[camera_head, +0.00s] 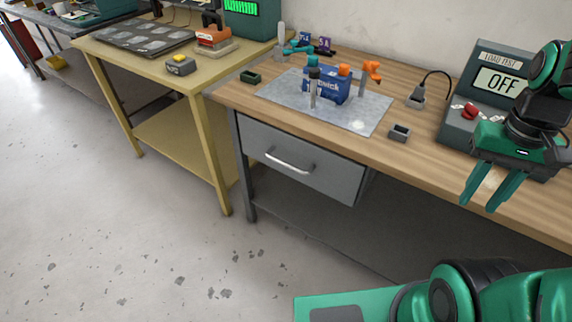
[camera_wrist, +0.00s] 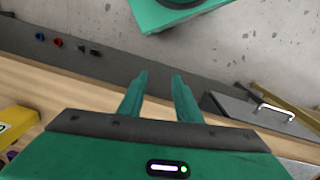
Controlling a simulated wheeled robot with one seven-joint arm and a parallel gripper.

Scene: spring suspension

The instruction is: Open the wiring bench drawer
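The wiring bench (camera_head: 425,157) has a wooden top with a grey drawer (camera_head: 330,178) under its left part. The drawer front looks flush with its housing, so it appears closed. A silver bar handle (camera_head: 289,162) is on the drawer front. My gripper (camera_head: 484,202) is at the right, above the bench's front edge, well right of the handle. Its two green fingers are apart with nothing between them. In the wrist view my gripper (camera_wrist: 160,78) also shows open fingers, and the handle (camera_wrist: 273,103) is off to the right.
A grey mat (camera_head: 375,112) with a blue box (camera_head: 327,85) lies on the bench top. A load test unit (camera_head: 488,78) reading OFF stands at the back right. A yellow table (camera_head: 215,155) adjoins on the left. The floor (camera_head: 130,240) before the drawer is clear.

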